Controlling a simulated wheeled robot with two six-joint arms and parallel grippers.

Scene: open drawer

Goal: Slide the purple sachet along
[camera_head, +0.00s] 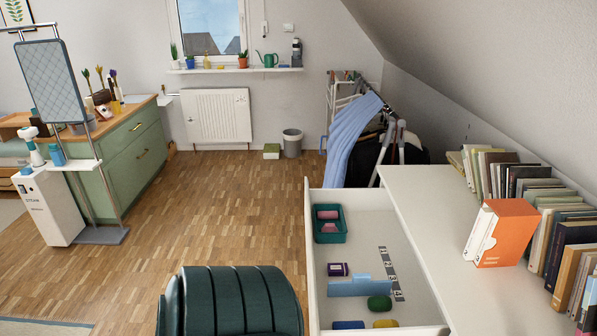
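The purple sachet (338,269) is small and dark, with a pale patch. It lies on the floor of the open white drawer (313,262), left of the middle and just behind a light blue divider (352,288). A dark strip with pale marks (391,273) runs along the drawer floor to the sachet's right, apart from it. Neither of my grippers shows in the head view.
A teal tray (343,230) with pinkish items stands at the drawer's far left. A green item (379,303), a yellow item (385,323) and a blue item (348,325) lie nearer. The white countertop (430,200) carries books and an orange box file (507,235). A dark green ribbed seat (235,300) stands left.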

